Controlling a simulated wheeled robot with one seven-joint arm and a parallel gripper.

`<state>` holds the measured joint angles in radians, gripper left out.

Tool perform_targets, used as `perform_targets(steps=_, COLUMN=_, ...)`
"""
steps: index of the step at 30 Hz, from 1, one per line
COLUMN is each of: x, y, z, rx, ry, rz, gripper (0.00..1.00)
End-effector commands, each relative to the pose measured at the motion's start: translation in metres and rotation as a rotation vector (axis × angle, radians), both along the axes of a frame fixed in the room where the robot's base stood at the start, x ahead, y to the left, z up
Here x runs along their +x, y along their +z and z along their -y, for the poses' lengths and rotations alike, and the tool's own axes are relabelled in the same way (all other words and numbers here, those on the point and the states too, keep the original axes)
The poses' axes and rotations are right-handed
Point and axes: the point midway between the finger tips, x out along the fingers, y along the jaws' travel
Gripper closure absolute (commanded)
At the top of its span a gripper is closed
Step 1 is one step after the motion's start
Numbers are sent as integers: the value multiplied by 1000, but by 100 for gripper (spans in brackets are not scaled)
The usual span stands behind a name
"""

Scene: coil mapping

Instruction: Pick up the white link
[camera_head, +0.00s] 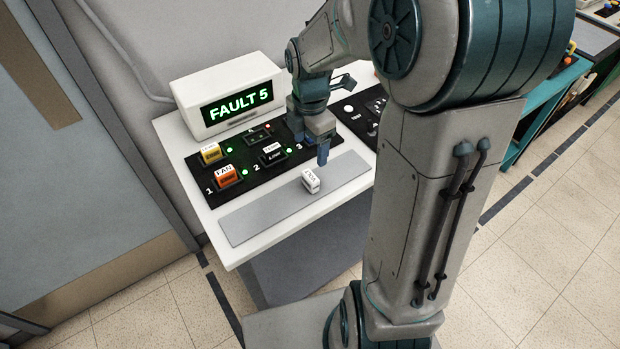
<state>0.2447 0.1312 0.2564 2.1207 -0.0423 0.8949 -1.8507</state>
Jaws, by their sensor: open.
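The white link (311,181) is a small white block with dark lettering on its top. It lies on the grey strip (262,210) at the front of the white console (238,250). My gripper (322,155) points down above and just behind the link, near the black panel's edge. It appears empty and apart from the link. The gap between its fingers is hard to make out from this side.
A display box (228,97) reading "FAULT 5" stands at the back of the console. The black panel (245,194) holds an orange FAN block (227,177), a yellow block (211,153) and a black block (271,155), with green lights beside them. The strip's left part is clear.

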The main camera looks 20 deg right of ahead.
Motion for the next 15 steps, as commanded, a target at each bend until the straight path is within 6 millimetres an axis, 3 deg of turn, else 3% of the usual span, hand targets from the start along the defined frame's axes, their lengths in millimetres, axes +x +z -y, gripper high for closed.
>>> perform_targets(steps=6, x=-1, y=-39, z=0, rx=0, ry=0, rz=-4, gripper=29)
perform_targets(steps=15, x=-5, y=-63, z=-1, rx=0, ry=0, rz=-4, gripper=29)
